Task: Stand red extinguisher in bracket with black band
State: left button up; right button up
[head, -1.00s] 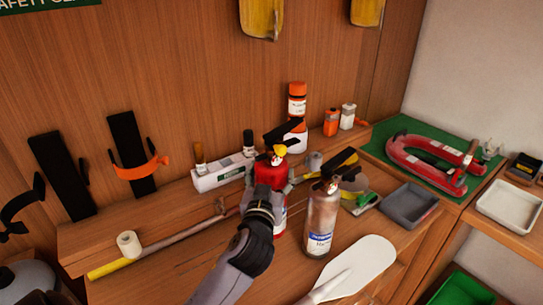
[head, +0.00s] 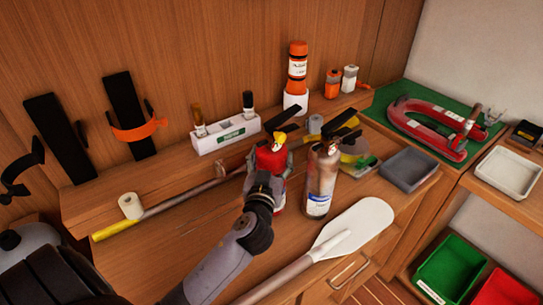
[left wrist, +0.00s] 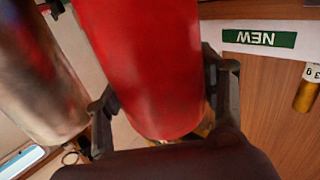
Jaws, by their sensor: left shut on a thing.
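The red extinguisher (head: 268,163), with a yellow part and black handle on top, stands about upright over the bench. My left gripper (head: 264,182) is shut around its body; the left wrist view shows the red cylinder (left wrist: 148,65) between both fingers. I cannot tell whether its base touches the bench. On the wall at left, a black bracket plate (head: 57,138) has dark curved band pieces at its sides. To its right is a second black bracket (head: 128,100) with an orange band (head: 138,131). Both look empty. My right gripper is not in view.
A silver extinguisher (head: 322,180) stands close right of the red one. A paddle (head: 355,228) lies in front. A yellow-tipped pole (head: 170,203) and tape roll (head: 130,205) lie toward the brackets. A white "NEW" box (head: 225,135) and orange bottle (head: 297,70) stand behind.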

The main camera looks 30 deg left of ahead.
pick_arm(q)
jog(key=shift+r, duration=0.3)
jog(key=o, duration=1.5)
jog(key=shift+f, duration=0.4)
jog(key=o, duration=0.4)
jog(key=shift+s+d+r, duration=0.1)
jog(key=shift+o, duration=0.2)
jog(key=shift+r, duration=0.1)
